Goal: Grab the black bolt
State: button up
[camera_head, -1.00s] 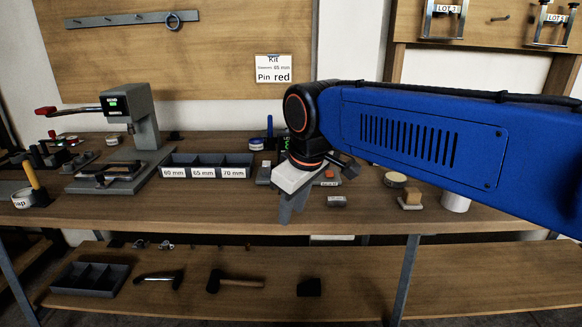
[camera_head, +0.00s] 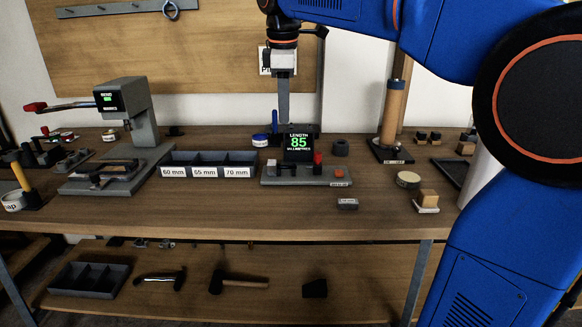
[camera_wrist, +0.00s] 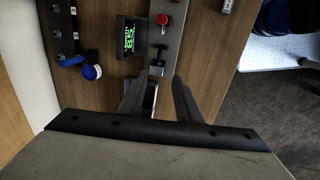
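My gripper (camera_head: 283,108) hangs fingers-down above the back of the bench in the head view, near the length gauge. In the wrist view its two fingers (camera_wrist: 160,97) stand apart, with no object visibly held. The gauge (camera_head: 330,178) has a grey base and a display reading 85. A small black T-shaped piece (camera_wrist: 158,58) lies over the gauge base beyond the fingertips, beside a red knob (camera_wrist: 163,20). It may be the black bolt, but I cannot tell for sure. Some of the gauge is hidden behind the fingers in the wrist view.
A three-part bin (camera_head: 208,158) labelled 60, 65 and 70 mm stands left of the gauge, with a lever press (camera_head: 130,120) beyond it. A blue-and-white round item (camera_head: 260,140) sits behind. The bench's front middle is mostly clear.

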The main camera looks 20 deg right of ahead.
send_over(288, 168)
jog(key=a, duration=0.1)
jog(key=f, duration=0.7)
jog(key=s+f, duration=0.1)
jog(key=f, duration=0.3)
jog(key=shift+f, duration=0.3)
jog(key=shift+w+d+f, duration=0.15)
jog(key=shift+w+f, duration=0.05)
jog(key=shift+f, duration=0.65)
jog(key=shift+w+d+f, duration=0.15)
jog(key=shift+f, duration=0.7)
jog(key=shift+w+d+f, duration=0.15)
jog(key=shift+w+f, duration=0.05)
jog(key=shift+f, duration=0.65)
grip_shut()
